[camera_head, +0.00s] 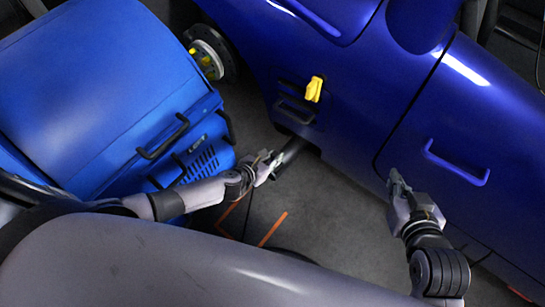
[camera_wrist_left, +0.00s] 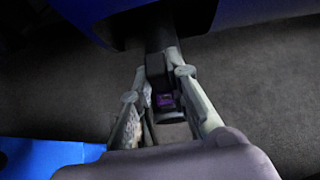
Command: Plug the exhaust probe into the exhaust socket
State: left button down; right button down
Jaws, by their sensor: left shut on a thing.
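My left gripper (camera_head: 274,163) is low beside the blue car's lower edge. Its fingers, also seen in the left wrist view (camera_wrist_left: 162,85), are closed around a dark piece with a purple patch (camera_wrist_left: 164,100), apparently the exhaust probe. A dark tube (camera_head: 291,149) runs from the fingertips up to the car's underside. It looks like the exhaust pipe, but the exhaust socket is not clearly visible. I cannot tell whether probe and socket touch or are joined. My right gripper (camera_head: 397,184) is in front of the car's door, with no held object visible; its finger opening is unclear.
The blue car (camera_head: 350,110) fills the upper right, with a yellow piece (camera_head: 314,89) on its side. A blue cabinet with black handles (camera_head: 110,90) stands at the left. A wheel hub (camera_head: 208,58) is between them. Orange-marked grey floor (camera_head: 310,200) lies open below the car.

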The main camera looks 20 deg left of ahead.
pick_arm(q)
jog(key=c, duration=1.5)
grip_release()
jog(key=shift+o, duration=0.2)
jog(key=shift+s+a, duration=0.1)
jog(key=v, duration=1.1)
jog(key=shift+s+r, duration=0.25)
jog(key=shift+s, duration=0.05)
